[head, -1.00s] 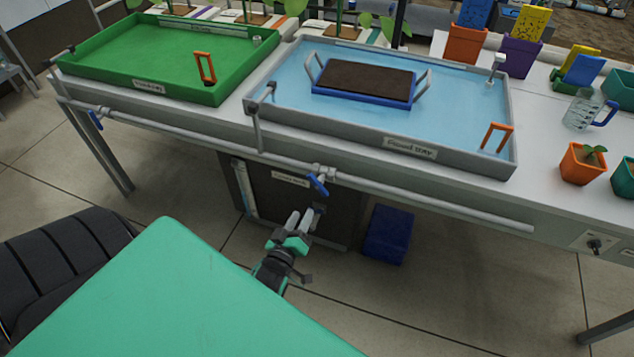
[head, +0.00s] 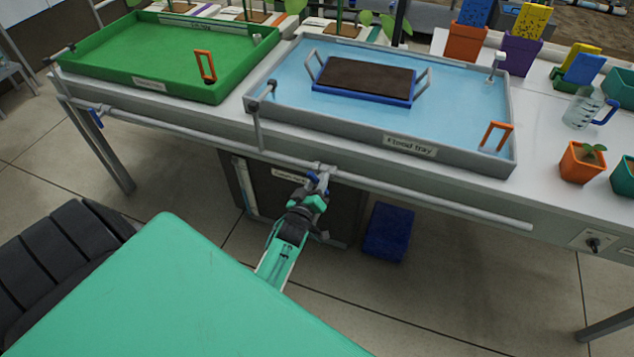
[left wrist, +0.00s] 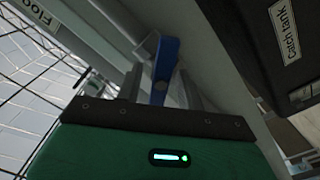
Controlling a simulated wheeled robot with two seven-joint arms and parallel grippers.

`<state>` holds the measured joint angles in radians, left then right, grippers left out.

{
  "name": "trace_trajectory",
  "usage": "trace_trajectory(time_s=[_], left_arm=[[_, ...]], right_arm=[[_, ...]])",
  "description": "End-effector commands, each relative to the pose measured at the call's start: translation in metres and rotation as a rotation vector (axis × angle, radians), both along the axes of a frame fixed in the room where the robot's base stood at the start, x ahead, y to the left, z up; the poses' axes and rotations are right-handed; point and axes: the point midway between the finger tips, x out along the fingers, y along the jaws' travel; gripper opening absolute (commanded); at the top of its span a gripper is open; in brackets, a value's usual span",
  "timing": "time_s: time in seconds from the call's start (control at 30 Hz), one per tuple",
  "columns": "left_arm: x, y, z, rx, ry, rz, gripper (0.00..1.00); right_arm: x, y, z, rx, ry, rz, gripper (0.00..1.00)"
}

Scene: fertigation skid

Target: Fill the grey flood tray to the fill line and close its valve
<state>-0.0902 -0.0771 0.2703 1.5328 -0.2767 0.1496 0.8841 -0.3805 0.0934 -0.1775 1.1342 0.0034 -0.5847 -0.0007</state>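The grey flood tray (head: 408,148) stands on the bench with light blue water across its floor. An orange bracket (head: 497,127) stands at its right end; I cannot make out a fill line. The tray's valve has a blue handle (head: 312,177) on the white pipe below the tray's front; the gripper partly hides it. My left gripper (head: 318,184) is at this handle. In the left wrist view, the blue handle (left wrist: 165,68) lies between the two open fingers, with gaps seen beside it. My right gripper is not in view.
A green tray (head: 140,82) stands to the left, with its own blue valve handle (head: 95,117) on the pipe. A dark catch tank (left wrist: 283,40) is under the bench, beside a blue box (head: 388,232). A dark block in a blue holder (head: 362,98) sits inside the grey tray.

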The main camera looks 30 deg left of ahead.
Motion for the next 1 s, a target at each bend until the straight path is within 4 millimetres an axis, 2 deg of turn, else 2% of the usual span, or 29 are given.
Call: trace_trajectory(time_s=[0.17, 0.3, 0.37, 0.67, 1.0], left_arm=[[0.0, 0.0, 0.0, 0.0, 0.0, 0.0, 0.38], [0.0, 0.0, 0.0, 0.0, 0.0, 0.0, 0.11], [0.0, 0.0, 0.0, 0.0, 0.0, 0.0, 0.0], [-0.001, 0.0, 0.0, 0.029, 0.008, 0.0, 0.0], [0.0, -0.001, 0.001, 0.228, 0.056, 0.0, 0.0]], right_arm=[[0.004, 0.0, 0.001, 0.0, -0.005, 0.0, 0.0], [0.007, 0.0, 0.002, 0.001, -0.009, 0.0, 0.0], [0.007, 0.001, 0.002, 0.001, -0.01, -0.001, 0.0], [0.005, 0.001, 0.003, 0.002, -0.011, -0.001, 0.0], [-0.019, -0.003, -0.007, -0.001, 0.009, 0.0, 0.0]])
